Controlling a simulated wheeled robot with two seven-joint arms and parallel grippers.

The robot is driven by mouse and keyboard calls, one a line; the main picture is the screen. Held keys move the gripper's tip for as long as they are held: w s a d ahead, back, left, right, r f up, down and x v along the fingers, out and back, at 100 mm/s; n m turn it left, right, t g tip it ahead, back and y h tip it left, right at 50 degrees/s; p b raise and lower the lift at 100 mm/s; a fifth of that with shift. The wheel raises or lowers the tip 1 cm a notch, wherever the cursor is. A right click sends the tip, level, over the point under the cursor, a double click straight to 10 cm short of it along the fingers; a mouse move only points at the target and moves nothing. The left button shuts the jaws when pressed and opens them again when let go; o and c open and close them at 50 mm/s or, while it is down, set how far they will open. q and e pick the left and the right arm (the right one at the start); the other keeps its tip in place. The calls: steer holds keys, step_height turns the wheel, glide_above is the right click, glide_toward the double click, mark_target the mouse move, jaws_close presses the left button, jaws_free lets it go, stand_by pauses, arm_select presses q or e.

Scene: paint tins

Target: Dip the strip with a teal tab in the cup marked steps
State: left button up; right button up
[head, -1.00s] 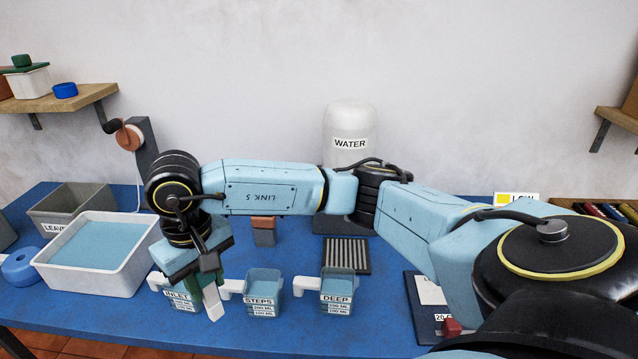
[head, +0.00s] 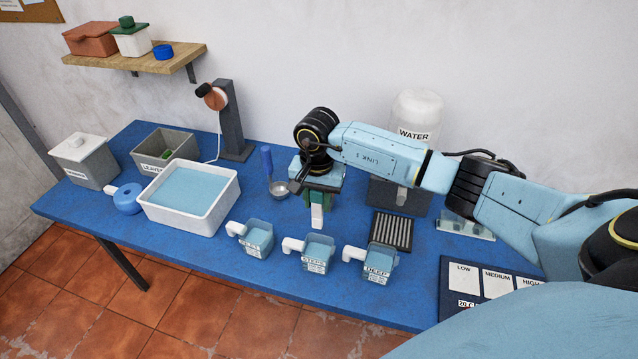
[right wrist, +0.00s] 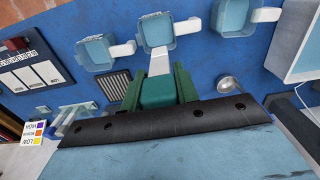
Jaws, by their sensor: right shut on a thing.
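My right gripper (head: 317,196) is shut on the strip's teal tab (right wrist: 158,92). The strip's white end (head: 317,216) points down, outside any cup. In the head view it appears behind the cup marked STEPS (head: 318,258), which stands in the middle of a row of three clear cups with white handles. In the right wrist view, the white strip (right wrist: 159,62) reaches toward the near edge of the middle cup (right wrist: 155,31); its height above the table cannot be told. My left gripper is not in view.
The INLET cup (head: 257,240) and DEEP cup (head: 377,266) flank the STEPS cup. A dark ribbed rack (head: 391,232) stands behind DEEP. A white tub (head: 205,222) of blue liquid is at left. A ladle (head: 278,188) lies behind. A LOW/MEDIUM/HIGH card (head: 483,305) is at right.

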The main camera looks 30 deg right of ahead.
mark_target(319, 208)
steer(key=shift+d+f, duration=0.1)
steer(key=shift+d, duration=0.1)
steer(key=shift+f+b, duration=1.85)
steer(key=shift+f, duration=1.1)
step_height(319, 208, down, 9)
steer(key=b, duration=0.8)
steer(key=shift+r, duration=0.2)
steer(key=shift+f+b, duration=0.2)
steer(key=shift+b, duration=0.15)
steer(key=shift+r+p, duration=2.65)
steer(key=shift+r, duration=1.7)
steer(key=shift+r+p, duration=0.85)
steer(key=shift+r, duration=0.8)
steer(key=shift+r, duration=0.1)
steer(key=shift+r+p, duration=0.95)
steer(key=shift+r, duration=1)
